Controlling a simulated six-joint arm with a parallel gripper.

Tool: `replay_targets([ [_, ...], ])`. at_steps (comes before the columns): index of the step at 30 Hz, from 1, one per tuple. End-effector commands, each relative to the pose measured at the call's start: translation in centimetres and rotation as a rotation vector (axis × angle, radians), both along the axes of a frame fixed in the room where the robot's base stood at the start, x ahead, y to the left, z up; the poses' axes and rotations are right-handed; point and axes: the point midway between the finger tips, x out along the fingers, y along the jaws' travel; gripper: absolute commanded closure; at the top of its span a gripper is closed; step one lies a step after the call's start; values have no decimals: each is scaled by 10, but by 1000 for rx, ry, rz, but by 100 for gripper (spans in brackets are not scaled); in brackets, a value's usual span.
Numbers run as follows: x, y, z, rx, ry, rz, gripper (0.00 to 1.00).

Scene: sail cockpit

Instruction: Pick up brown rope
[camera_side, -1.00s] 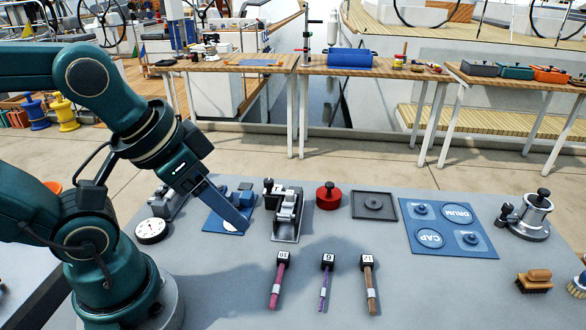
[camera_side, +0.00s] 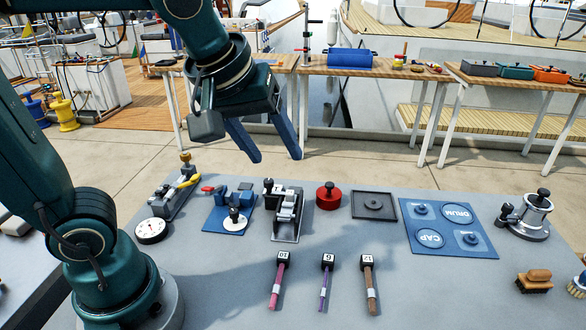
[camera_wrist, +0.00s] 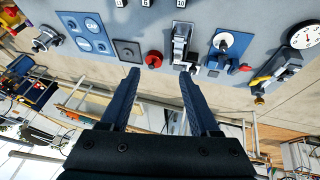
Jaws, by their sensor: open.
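The brown rope (camera_side: 370,284) lies on the grey table at the front, a short length with a black end block marked 12 and a white band. It is the rightmost of three rope pieces, beside a purple one (camera_side: 324,284) and a pink one (camera_side: 279,281). My gripper (camera_side: 274,158) is open and empty, raised above the table's back edge, well behind and left of the brown rope. In the wrist view my gripper (camera_wrist: 158,75) shows its two blue fingers spread apart. Only the rope end blocks show there, at the top edge.
Behind the ropes stand a dial gauge (camera_side: 152,231), a metal clamp device (camera_side: 287,210), a red knobbed weight (camera_side: 328,196), a black square tray (camera_side: 391,206), a blue panel (camera_side: 422,254) and a winch (camera_side: 531,222). A brush (camera_side: 534,281) lies at right. The table around the ropes is clear.

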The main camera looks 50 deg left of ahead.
Motion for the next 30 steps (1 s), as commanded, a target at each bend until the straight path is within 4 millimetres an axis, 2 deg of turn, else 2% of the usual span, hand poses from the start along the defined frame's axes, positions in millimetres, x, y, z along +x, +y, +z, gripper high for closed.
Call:
replay_targets([
  [3,31,-12,-4,-20,20,90,38],
  [8,68,-32,-19,-30,41,190,38],
  [11,88,-49,-36,-24,53,235,38],
  [15,108,-75,-69,1,77,266,38],
  [19,117,-99,-104,43,107,247,38],
  [24,113,-120,-143,100,160,185,38],
  [30,104,-126,-166,133,200,154,38],
])
